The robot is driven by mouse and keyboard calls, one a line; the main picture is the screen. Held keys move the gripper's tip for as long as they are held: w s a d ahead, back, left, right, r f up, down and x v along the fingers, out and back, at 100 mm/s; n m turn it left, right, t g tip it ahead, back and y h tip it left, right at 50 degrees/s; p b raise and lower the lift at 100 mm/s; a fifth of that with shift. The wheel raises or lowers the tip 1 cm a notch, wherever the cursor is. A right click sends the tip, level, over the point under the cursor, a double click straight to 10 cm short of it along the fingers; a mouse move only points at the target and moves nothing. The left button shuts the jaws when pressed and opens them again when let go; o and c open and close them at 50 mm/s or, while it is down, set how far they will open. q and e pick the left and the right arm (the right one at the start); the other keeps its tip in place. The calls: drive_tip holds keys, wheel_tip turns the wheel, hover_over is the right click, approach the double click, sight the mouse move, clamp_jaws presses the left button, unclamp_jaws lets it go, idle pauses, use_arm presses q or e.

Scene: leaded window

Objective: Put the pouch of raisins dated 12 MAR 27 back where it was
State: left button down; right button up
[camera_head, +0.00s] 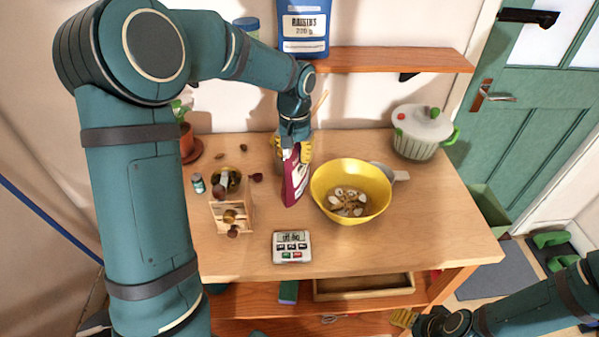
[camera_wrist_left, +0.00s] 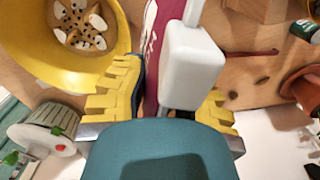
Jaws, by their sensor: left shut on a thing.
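My left gripper (camera_head: 294,150) is shut on a magenta packet (camera_head: 293,188) with pale markings, held over the table just left of the yellow bowl. In the left wrist view the magenta packet (camera_wrist_left: 163,22) shows between the yellow finger pads, beside a white block-shaped part (camera_wrist_left: 192,65) that I cannot identify. No date is legible on it. A blue packet (camera_head: 304,24) labelled RAISINS 200 g stands at the wall shelf; its lower print is too small to read. My right gripper (camera_head: 405,318) is low at the bottom right, partly cut off, its opening unclear.
The yellow bowl (camera_head: 325,192) holds pale pieces and brown bits. A digital timer or scale (camera_head: 292,246), a wooden rack (camera_head: 232,215), a small bottle (camera_head: 198,183) and a white pot (camera_head: 423,133) stand on the table. The wooden shelf (camera_head: 400,60) is mostly bare on its right.

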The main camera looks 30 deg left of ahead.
use_arm(q)
drive_tip(key=shift+w+f+b, duration=0.1)
drive_tip(key=shift+f+b, duration=0.2)
drive_tip(key=shift+f, duration=2.7)
drive_tip(key=c, duration=0.9)
unclamp_jaws()
drive_tip(key=shift+o, duration=0.2)
